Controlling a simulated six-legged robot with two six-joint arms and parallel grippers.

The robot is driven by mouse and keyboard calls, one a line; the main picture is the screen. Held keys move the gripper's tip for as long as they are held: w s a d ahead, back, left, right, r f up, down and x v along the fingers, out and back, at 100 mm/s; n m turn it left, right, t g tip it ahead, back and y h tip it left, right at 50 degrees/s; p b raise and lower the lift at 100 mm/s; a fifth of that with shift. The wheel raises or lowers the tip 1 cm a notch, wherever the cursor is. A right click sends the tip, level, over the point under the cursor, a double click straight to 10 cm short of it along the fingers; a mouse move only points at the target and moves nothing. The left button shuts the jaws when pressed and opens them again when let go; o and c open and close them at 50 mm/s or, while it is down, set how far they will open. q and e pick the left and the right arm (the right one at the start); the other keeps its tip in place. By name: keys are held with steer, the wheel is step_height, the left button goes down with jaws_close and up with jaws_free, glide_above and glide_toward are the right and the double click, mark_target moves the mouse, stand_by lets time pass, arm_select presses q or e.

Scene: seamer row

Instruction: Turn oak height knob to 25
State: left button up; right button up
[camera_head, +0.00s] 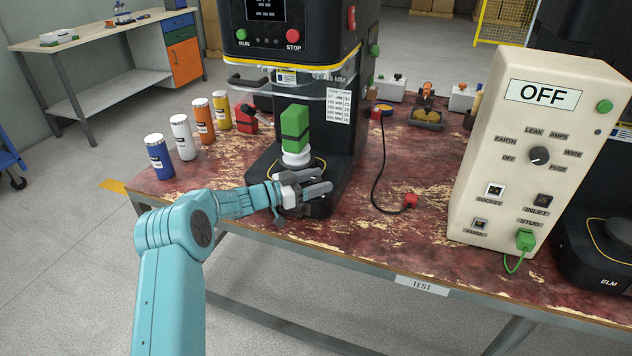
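The oak machine is taken to be the black seamer (344,62) at the middle of the bench; no OAK label is readable. I see nothing clearly held. I cannot make out the height knob or its scale; the gripper hides part of the base front. My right gripper is not in view.
A white card of settings (339,105) is on the machine. Blue, white, orange and yellow cans (160,156) stand left. A beige test box reading OFF (536,150) and the ELM machine (596,250) stand right. A black cable (378,180) with a red plug crosses the bench.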

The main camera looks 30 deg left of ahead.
arm_select(q)
steer(key=v, duration=1.6)
steer(key=shift+s+a+f, duration=0.1)
steer(key=shift+s+a, duration=0.05)
